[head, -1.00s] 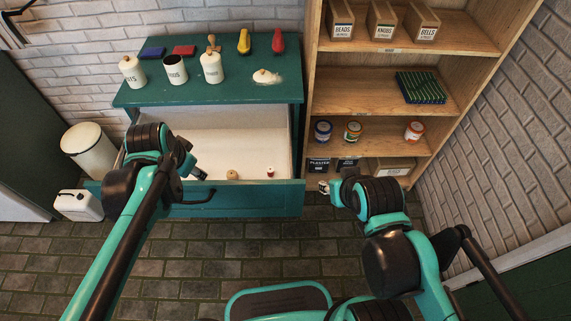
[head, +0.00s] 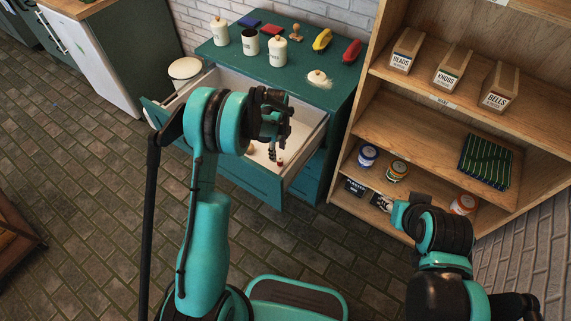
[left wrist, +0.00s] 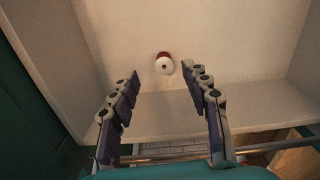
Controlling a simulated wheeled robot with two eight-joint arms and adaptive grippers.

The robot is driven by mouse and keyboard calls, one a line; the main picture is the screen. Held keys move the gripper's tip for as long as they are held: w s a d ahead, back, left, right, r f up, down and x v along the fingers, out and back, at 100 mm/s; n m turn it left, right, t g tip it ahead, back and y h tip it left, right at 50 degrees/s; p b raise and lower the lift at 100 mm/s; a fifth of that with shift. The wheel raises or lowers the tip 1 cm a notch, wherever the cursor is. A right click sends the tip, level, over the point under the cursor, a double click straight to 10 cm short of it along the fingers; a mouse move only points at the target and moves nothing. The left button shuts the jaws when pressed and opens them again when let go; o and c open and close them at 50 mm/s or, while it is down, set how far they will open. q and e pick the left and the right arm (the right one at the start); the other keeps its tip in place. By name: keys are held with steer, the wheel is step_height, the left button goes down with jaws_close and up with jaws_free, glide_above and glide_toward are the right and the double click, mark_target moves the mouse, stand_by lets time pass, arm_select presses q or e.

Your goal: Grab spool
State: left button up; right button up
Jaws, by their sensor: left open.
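A small red and white spool (left wrist: 164,64) lies on the pale floor of the open drawer (left wrist: 130,104). In the left wrist view it sits between and just beyond my left fingertips, apart from them. In the head view the spool (head: 280,162) shows just beside the fingertips of my left gripper (head: 272,153). My left gripper (left wrist: 163,82) is open and empty, pointing down into the drawer. My right arm is at the lower right, in front of the shelf; its gripper (head: 399,214) shows too little to tell its jaws.
A wooden shelf (head: 425,125) stands right, with boxes and cans.

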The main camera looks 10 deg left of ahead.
mark_target(280, 159)
arm_select(q)
step_height(280, 159, down, 2)
steer(key=shift+f+b, duration=0.1)
steer(key=shift+b, duration=0.25)
steer(key=f, duration=0.1)
steer(key=f+b, duration=0.1)
steer(key=f, duration=0.1)
steer(key=f+b, duration=0.1)
steer(key=shift+w+d+f, duration=0.2)
steer(key=shift+d+f, duration=0.05)
steer(key=shift+f, duration=0.15)
steer(key=shift+r, duration=0.1)
steer(key=c, duration=0.9)
